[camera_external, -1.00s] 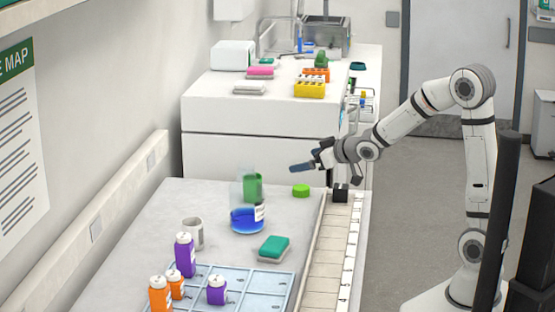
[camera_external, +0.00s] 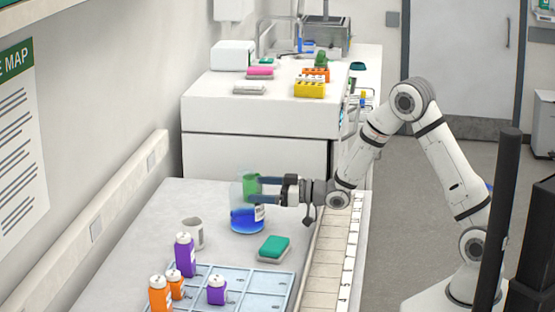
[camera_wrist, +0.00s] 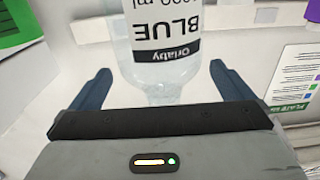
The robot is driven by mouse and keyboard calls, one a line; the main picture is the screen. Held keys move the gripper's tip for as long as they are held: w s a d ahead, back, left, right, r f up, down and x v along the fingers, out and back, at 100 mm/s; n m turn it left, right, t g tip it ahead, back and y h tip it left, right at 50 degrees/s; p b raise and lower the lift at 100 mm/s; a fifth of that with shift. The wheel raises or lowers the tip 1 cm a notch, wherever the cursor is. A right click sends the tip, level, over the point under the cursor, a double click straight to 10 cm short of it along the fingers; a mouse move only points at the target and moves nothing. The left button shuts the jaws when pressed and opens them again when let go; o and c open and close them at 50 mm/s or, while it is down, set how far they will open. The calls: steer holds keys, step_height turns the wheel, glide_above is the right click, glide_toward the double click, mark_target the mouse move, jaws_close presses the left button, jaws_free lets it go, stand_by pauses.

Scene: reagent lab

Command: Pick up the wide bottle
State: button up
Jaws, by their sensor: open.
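The wide bottle (camera_external: 245,220) is clear, with blue liquid in its lower part and a white label. It stands upright on the bench. My gripper (camera_external: 262,190) is level at its upper part, coming from the right, with its fingers spread. In the wrist view the bottle (camera_wrist: 165,66) shows upside down, its label reading "BLUE", between the two open dark fingers of my gripper (camera_wrist: 160,70). I see a gap on each side, and the fingers do not appear to grip it.
Purple and orange bottles stand at a blue divided tray (camera_external: 265,285). A white box unit (camera_external: 255,150) rises behind.

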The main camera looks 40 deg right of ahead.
mark_target(245, 191)
steer(key=shift+f+p+x, duration=0.25)
steer(key=shift+p+x, duration=0.1)
steer(key=shift+x, duration=0.9)
steer(key=shift+f+p+x, duration=0.25)
steer(key=shift+p+x, duration=0.05)
steer(key=shift+x, duration=0.95)
steer(key=c, duration=1.1)
